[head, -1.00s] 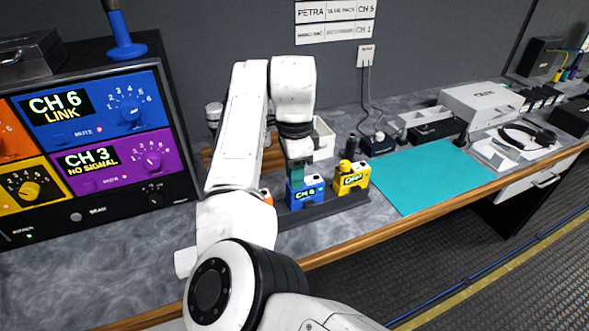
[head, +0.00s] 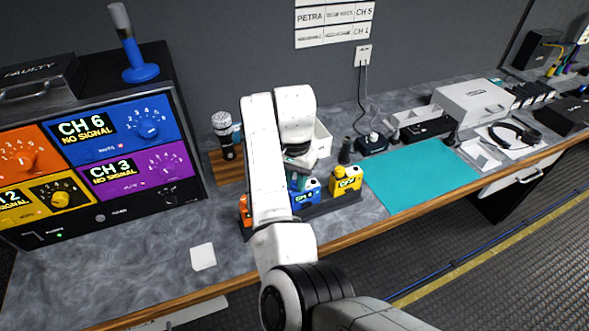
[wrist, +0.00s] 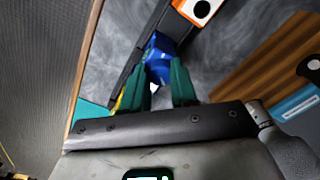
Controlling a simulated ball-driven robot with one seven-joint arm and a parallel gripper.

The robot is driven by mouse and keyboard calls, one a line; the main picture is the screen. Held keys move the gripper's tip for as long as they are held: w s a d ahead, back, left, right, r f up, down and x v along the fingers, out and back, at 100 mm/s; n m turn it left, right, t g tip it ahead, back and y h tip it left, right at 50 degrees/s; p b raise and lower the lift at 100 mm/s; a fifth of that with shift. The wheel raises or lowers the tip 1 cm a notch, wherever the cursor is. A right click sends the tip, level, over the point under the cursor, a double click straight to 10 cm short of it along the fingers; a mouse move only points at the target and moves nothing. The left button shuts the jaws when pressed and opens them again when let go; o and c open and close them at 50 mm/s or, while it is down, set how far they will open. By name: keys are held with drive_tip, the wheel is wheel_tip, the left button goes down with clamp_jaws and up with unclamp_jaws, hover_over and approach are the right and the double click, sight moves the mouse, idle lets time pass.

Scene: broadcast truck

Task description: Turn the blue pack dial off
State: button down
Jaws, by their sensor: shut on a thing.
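The blue pack (head: 307,196) stands in a dark rack on the counter and its small screen reads CH 6. In the wrist view the blue pack (wrist: 158,47) lies between and beyond the green fingertips of my gripper (wrist: 160,88). My gripper is shut on the dial on top of the pack; the dial itself is mostly hidden by the fingers. The blue receiver panel (head: 115,128) at left shows CH 6 NO SIGNAL.
A yellow pack (head: 346,181) stands right of the blue one, and an orange pack (head: 245,211) stands left, partly behind my arm. A microphone (head: 224,135) is on a wooden block behind. A teal mat (head: 415,180) is clear at right. A white card (head: 202,257) lies at front left.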

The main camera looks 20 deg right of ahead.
drive_tip(key=n+p, duration=0.2)
drive_tip(key=shift+d+r+n, duration=0.1)
drive_tip(key=shift+r+n, duration=0.1)
drive_tip(key=shift+n, duration=0.2)
drive_tip(key=n+p, duration=0.1)
drive_tip(key=n, duration=0.1)
drive_tip(key=shift+f+n, duration=0.1)
drive_tip(key=shift+n, duration=0.3)
drive_tip(key=n, duration=0.3)
drive_tip(key=shift+d+f+n, duration=0.1)
drive_tip(key=shift+n, duration=0.2)
drive_tip(key=n, duration=0.3)
drive_tip(key=shift+n, duration=0.3)
drive_tip(key=n, duration=1.2)
drive_tip(key=shift+w+n, duration=0.1)
drive_tip(key=shift+n, duration=0.2)
drive_tip(key=c, duration=0.9)
unclamp_jaws()
